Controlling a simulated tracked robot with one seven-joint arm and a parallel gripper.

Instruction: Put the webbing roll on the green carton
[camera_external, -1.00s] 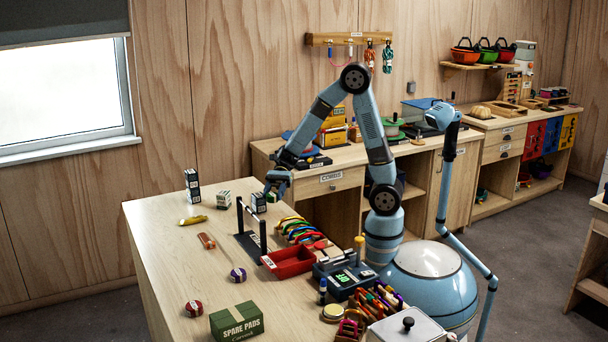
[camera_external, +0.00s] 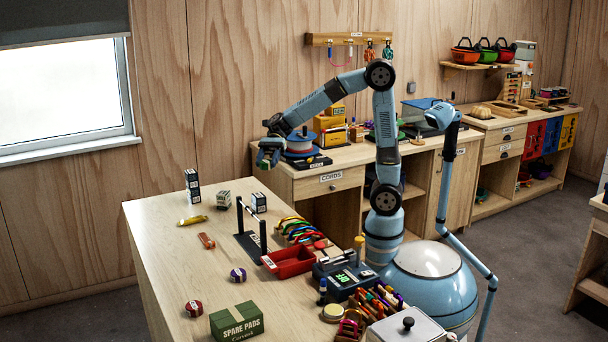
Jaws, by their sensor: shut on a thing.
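The green carton (camera_external: 237,321), marked SPARE PADS, stands at the front left of the near table. My gripper (camera_external: 267,159) is raised above the back edge of that table, well away from the carton. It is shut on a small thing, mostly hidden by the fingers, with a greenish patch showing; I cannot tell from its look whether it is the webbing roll. Two small rolls lie on the table: a red one (camera_external: 194,308) left of the carton and a purple one (camera_external: 238,275) behind it.
A black rack (camera_external: 250,241), a red tray (camera_external: 290,262) and coloured carabiners (camera_external: 298,229) stand mid-table. Small boxes (camera_external: 192,185), a yellow item (camera_external: 193,220) and an orange item (camera_external: 206,241) lie at the left. The left-middle tabletop is mostly clear.

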